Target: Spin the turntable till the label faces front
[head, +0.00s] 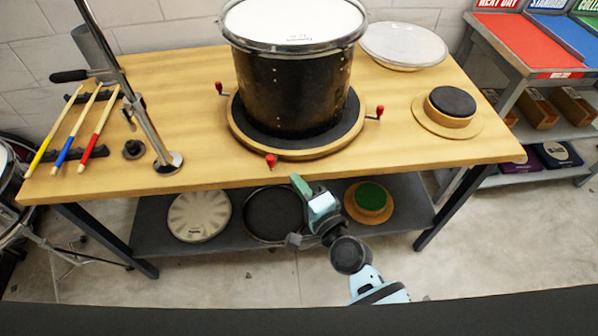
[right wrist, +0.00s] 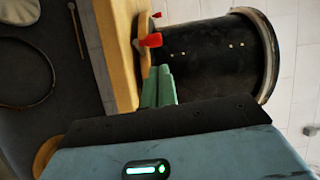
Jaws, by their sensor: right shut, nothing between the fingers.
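A round wooden turntable (head: 315,152) with a dark top sits at the front middle of the bench. A black drum (head: 292,95) with a white head and chrome rim stands upright on it. Red-tipped handles stick out from the turntable: one at the front (head: 271,160), one at the right (head: 379,111) and one at the left (head: 219,88). No label shows on the drum's visible side. My right gripper (head: 298,183) is shut and empty, just in front of the bench edge, right of the front handle. In the right wrist view its green fingers (right wrist: 160,72) point toward a red handle (right wrist: 150,41), apart from it.
The wooden bench (head: 200,165) holds drumsticks and a metal stand at left, and a round wooden piece with a black pad (head: 452,102) at right. A pale round disc (head: 403,42) lies behind. A lower shelf (head: 325,228) holds several round items. Shelving stands at right.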

